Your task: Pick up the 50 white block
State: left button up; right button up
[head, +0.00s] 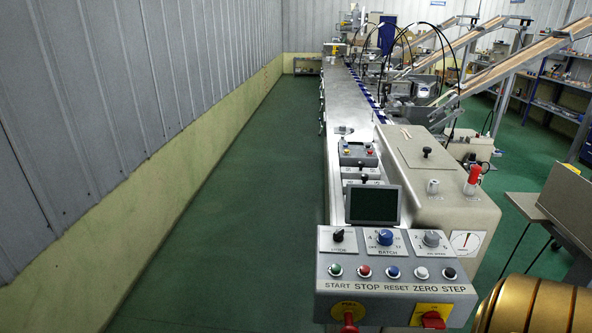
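I cannot make out a white block marked 50 in the head view. A long stick wrapper machine (345,100) runs away from me to the far end of the room. Its near end has a grey control panel (395,285) with knobs, a row of coloured buttons and a small dark screen (372,204) above it. A small whitish cylinder (433,186) and a red-topped knob (473,178) stand on the beige housing (450,212). Neither of my grippers is in view.
Green floor (225,190) lies clear between the machine and the grey wall (130,100) on the left. Inclined conveyors (515,62) rise at the right. Blue shelves (560,95) stand behind them. A grey table-like unit (540,213) is at the right edge.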

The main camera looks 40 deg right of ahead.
aim_at(346, 173)
jog(key=i+j+z, duration=0.15)
jog(key=i, duration=0.35)
jog(key=i+j+z, duration=0.2)
jog(key=i, duration=0.3)
jog(key=i+l+z, duration=0.1)
jog(key=i+z, duration=0.55)
jog(key=z, duration=0.2)
jog(key=i+z, duration=0.4)
jog(key=i+j+z, duration=0.25)
jog(key=z, duration=0.2)
